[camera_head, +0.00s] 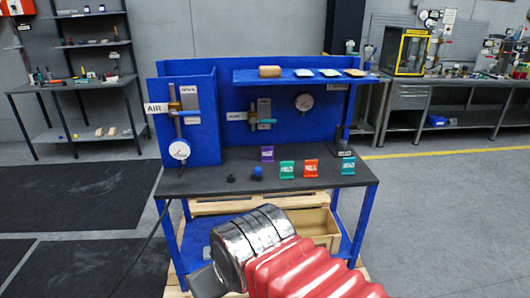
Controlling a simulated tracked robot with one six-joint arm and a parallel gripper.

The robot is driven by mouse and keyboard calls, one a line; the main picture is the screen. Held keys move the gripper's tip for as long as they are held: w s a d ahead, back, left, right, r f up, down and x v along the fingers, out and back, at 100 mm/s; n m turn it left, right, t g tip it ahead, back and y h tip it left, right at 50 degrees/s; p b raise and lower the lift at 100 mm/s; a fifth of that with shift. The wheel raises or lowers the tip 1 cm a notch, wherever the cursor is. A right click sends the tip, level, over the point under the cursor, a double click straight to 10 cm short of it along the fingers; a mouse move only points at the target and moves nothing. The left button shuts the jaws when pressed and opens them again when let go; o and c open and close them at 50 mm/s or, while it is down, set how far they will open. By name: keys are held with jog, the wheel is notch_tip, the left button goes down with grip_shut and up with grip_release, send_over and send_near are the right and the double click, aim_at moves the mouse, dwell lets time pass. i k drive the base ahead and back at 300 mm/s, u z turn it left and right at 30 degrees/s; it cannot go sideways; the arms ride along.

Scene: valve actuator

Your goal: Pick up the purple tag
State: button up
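The purple tag (267,154) stands upright on the dark tabletop of the blue bench (215,181), towards the back and left of the other tags. It is small and has pale lettering that I cannot read. My gripper (207,281) is low in the picture, in front of the bench and well apart from the tag. Only a dark part of it shows beyond my chrome wrist and red sleeve. Its fingers are not clear, so I cannot tell whether it is open or shut.
Green (287,170), red (311,168) and teal (348,167) tags stand to the right. A blue knob (257,173) and a black knob (231,178) sit in front of the purple tag. A gauge (179,150) and valve are at left. A shelf (300,77) overhangs the back.

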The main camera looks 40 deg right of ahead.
aim_at(267, 151)
jog(key=u, duration=0.05)
jog(key=i, duration=1.35)
